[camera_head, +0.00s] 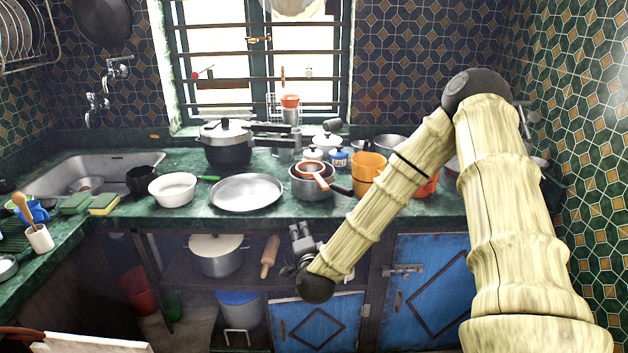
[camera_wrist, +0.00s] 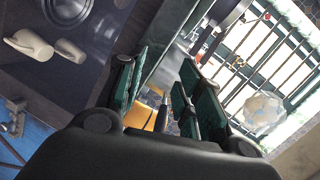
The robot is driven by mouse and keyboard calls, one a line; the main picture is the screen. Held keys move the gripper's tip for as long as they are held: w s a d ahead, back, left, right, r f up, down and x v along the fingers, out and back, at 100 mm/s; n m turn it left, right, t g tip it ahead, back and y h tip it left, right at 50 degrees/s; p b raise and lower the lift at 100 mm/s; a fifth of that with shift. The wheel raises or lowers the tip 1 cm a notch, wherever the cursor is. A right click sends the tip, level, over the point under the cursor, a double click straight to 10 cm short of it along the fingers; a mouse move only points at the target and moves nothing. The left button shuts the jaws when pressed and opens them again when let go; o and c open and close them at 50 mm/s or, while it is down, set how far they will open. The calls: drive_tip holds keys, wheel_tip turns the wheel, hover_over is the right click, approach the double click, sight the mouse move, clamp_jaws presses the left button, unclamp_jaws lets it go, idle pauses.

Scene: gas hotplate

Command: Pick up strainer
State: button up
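I cannot pick out the strainer with certainty. An orange-handled round utensil (camera_head: 316,171) rests in or on a steel pot (camera_head: 312,188) on the counter and may be it, but its bowl is too small to make out. My gripper (camera_head: 303,243) is in front of the counter's front edge, below the counter top and apart from the pots. In the wrist view my gripper (camera_wrist: 163,88) has its two fingers spread with nothing between them.
The green counter (camera_head: 410,207) is crowded. A flat steel plate (camera_head: 246,192), a white bowl (camera_head: 173,189), a pressure cooker (camera_head: 228,145) and orange cups (camera_head: 368,172) stand on it. Below are a shelved pot (camera_head: 217,255), a rolling pin (camera_head: 270,257) and blue cupboard doors (camera_head: 425,290).

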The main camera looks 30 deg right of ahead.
sight(320, 184)
drive_tip(key=w+d+r+m+h, duration=0.2)
drive_tip(key=d+r+m+h, duration=0.25)
drive_tip(key=d+r, duration=0.3)
drive_tip(key=shift+m+y, duration=0.35)
drive_tip(key=shift+p+x, duration=0.75)
drive_tip(key=shift+x, duration=4.2)
drive_tip(key=shift+w+a+r, duration=0.1)
drive_tip(key=shift+r, duration=0.15)
clamp_jaws()
